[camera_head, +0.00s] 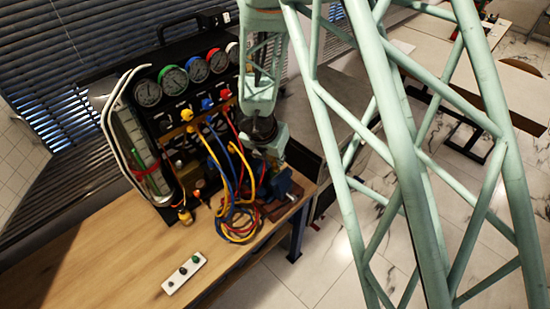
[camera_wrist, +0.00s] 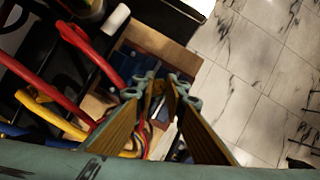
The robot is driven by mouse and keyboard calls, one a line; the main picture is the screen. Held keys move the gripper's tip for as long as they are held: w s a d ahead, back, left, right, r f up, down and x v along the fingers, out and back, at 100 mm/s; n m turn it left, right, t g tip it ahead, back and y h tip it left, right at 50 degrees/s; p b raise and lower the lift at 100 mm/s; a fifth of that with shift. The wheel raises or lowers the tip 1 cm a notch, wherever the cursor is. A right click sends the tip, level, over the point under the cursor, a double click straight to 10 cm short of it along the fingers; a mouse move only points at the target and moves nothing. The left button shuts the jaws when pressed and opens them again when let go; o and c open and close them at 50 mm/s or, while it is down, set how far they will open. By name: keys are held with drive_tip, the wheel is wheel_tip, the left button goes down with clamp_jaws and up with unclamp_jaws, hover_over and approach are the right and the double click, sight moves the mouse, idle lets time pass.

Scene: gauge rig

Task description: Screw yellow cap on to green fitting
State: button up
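My gripper (camera_wrist: 160,88) shows in the wrist view with its two long fingers apart and a gap between the tips. A small yellow-brown patch shows in the gap; I cannot tell what it is, and nothing is clearly gripped. In the head view the end of my arm hangs right of the gauge rig, and its fingers are hard to make out. Yellow knob-like pieces (camera_head: 187,115) sit on the rig's front; I cannot tell whether one is the yellow cap. A white plate (camera_head: 172,287) lies on the bench with a green fitting (camera_head: 196,260) and dark fittings on it.
The gauge rig (camera_head: 165,125) carries several gauges. Red, yellow and blue hoses (camera_head: 240,225) loop down at its right. A blue vise (camera_head: 283,183) stands at the wooden bench's (camera_head: 110,245) right edge and shows below my fingers. The bench's front left is clear.

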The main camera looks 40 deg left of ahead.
drive_tip(key=shift+d+m+p, duration=0.15)
drive_tip(key=shift+m+p, duration=0.2)
drive_tip(key=shift+m, duration=0.05)
drive_tip(key=o, duration=0.5)
drive_tip(key=shift+w, duration=0.1)
drive_tip(key=o, duration=0.6)
drive_tip(key=shift+c, duration=0.2)
drive_tip(key=shift+r, duration=0.15)
drive_tip(key=a+v, duration=0.1)
drive_tip(key=v, duration=1)
drive_tip(key=shift+s+d+r, duration=0.25)
drive_tip(key=shift+s+d, duration=0.05)
drive_tip(key=shift+s, duration=0.1)
idle(0.3)
